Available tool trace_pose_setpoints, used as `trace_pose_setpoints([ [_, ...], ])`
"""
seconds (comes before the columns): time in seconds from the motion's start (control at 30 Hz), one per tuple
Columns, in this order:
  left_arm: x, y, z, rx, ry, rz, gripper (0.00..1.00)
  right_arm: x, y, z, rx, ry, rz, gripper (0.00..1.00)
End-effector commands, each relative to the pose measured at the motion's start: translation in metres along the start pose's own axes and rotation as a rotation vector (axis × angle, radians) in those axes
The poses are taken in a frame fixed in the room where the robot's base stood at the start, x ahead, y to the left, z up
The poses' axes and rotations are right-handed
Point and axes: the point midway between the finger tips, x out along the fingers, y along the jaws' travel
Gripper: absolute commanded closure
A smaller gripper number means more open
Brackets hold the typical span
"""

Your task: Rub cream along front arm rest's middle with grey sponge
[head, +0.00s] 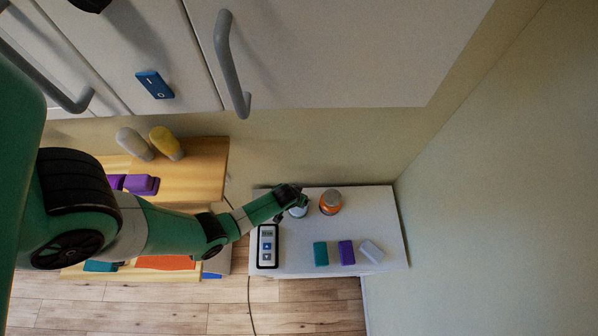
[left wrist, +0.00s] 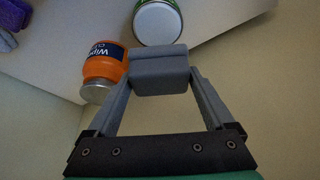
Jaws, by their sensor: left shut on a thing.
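My left gripper (head: 292,200) is over the left back part of the white table (head: 300,262), beside a small jar (head: 298,211). In the left wrist view my left gripper (left wrist: 160,75) is shut on a grey sponge (left wrist: 160,78). The sponge's far edge is close to the jar (left wrist: 158,22), which has a round white top and a green side; I cannot tell whether they touch. In the head view the gripper hides the sponge and part of the jar. Purple pads (head: 142,184) lie on the wooden surface at left; I cannot tell which part is the front arm rest. My right gripper is out of view.
An orange wipes tub (head: 330,202) stands right of the jar. A teal block (head: 321,253), a purple block (head: 346,252) and a pale block (head: 371,250) lie at the table's front. A control unit (head: 267,245) is at its left. Cabinets with handles (head: 232,65) are at the top.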

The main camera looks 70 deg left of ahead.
Motion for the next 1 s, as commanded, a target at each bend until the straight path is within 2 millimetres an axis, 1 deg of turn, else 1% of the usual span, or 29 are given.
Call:
trace_pose_setpoints([
  [0.17,0.01,0.0,0.004,0.0,0.0,0.0,0.58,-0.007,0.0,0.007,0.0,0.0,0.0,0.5],
  [0.5,0.047,0.0,0.019,0.0,0.0,0.0,0.58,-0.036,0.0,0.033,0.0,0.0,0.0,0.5],
  [0.6,0.054,0.0,0.022,0.0,0.0,0.0,0.58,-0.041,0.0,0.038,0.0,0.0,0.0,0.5],
  [1.0,0.055,0.0,0.022,0.0,0.001,0.0,0.58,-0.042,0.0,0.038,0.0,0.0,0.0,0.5],
])
